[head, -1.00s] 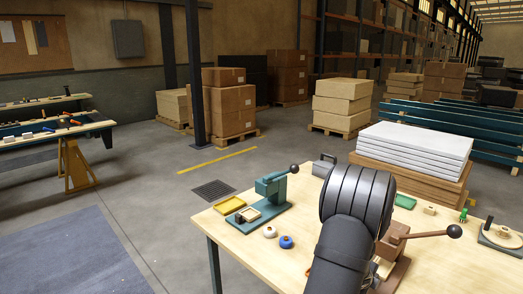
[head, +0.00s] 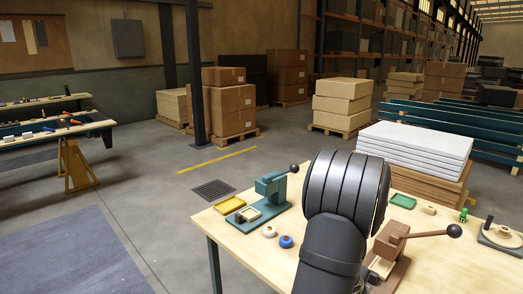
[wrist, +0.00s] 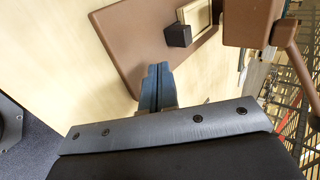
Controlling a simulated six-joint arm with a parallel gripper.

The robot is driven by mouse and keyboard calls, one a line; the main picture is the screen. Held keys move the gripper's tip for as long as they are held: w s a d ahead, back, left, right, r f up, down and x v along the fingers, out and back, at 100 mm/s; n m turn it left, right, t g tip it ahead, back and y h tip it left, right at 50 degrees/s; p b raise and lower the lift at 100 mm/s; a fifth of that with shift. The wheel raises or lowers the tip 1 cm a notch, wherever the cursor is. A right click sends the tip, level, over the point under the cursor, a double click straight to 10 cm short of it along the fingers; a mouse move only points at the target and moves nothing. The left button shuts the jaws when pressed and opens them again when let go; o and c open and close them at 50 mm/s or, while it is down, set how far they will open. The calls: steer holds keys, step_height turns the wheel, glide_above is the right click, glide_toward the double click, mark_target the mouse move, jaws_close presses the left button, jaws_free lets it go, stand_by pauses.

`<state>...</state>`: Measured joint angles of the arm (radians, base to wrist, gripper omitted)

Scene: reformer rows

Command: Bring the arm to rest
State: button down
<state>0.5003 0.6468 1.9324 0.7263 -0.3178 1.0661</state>
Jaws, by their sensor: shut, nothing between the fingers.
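My gripper (wrist: 156,80) shows in the wrist view with its two blue-grey fingers together and nothing between them. It is above the wooden table, beside the brown base (wrist: 140,45) of a lever press. In the head view my dark arm covers the gripper and part of the table (head: 440,262). How high the fingers are above the table is hard to tell.
The brown press (head: 392,240) with its lever stands right of my arm. A teal press (head: 268,195), a yellow tray (head: 229,205), a white knob (head: 268,231) and a blue knob (head: 286,241) are to the left. A green tray (head: 402,201) lies behind.

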steer(key=v, duration=0.6)
glide_toward(371, 279)
step_height(371, 279, down, 4)
steer(key=w+d, duration=0.2)
steer(key=d, duration=0.1)
steer(key=shift+w, duration=0.4)
steer(key=s+a, duration=0.9)
steer(key=shift+s+a+r, duration=0.2)
steer(key=shift+s+a, duration=0.05)
steer(key=shift+a, duration=0.1)
steer(key=s+a+r+n, duration=0.1)
steer(key=s+a+r, duration=0.2)
steer(key=a+r, duration=0.2)
steer(key=shift+r+y, duration=0.3)
steer(key=shift+r, duration=0.65)
steer(key=shift+s, duration=0.2)
